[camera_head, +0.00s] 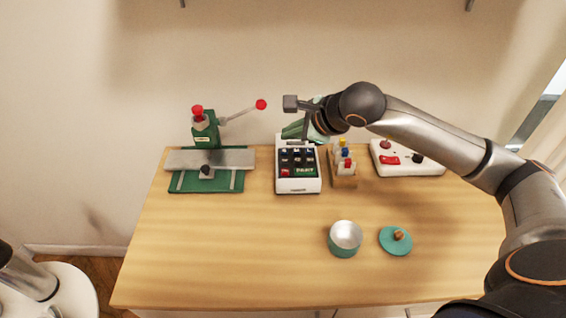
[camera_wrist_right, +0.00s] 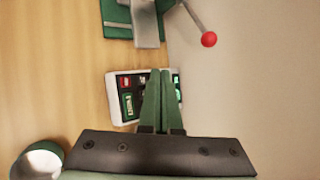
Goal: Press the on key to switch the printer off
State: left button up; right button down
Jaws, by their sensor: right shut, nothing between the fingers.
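The printer (camera_head: 298,186) is a white device with a dark key panel, standing at the back middle of the table. It also shows in the right wrist view (camera_wrist_right: 112,100). Its panel has several dark keys, a red key (camera_head: 284,172) at the lower left and a green key (camera_head: 305,171) at the lower right. I cannot read which one is the on key. My right gripper (camera_head: 287,131) has green fingers, shut and empty, over the printer's back end. In the right wrist view its fingertips (camera_wrist_right: 160,72) cover part of the panel; contact cannot be told. My left gripper is out of view.
A green press (camera_head: 207,180) with red-knobbed lever stands left of the printer. A wooden holder (camera_head: 343,181) with coloured pieces and a white box with a red switch (camera_head: 408,168) stand right. A round tin (camera_head: 345,240) and teal lid (camera_head: 394,243) lie in front. The table's front left is clear.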

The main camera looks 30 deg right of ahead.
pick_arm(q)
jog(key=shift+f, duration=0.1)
pick_arm(e)
jog(key=shift+f, duration=0.2)
jog(key=b, duration=0.5)
send_over(289, 175)
notch_tip(289, 175, down, 8)
jog(key=shift+w, duration=0.1)
jog(key=shift+f, duration=0.2)
jog(key=shift+f+b, duration=0.1)
jog(key=shift+b, duration=0.25)
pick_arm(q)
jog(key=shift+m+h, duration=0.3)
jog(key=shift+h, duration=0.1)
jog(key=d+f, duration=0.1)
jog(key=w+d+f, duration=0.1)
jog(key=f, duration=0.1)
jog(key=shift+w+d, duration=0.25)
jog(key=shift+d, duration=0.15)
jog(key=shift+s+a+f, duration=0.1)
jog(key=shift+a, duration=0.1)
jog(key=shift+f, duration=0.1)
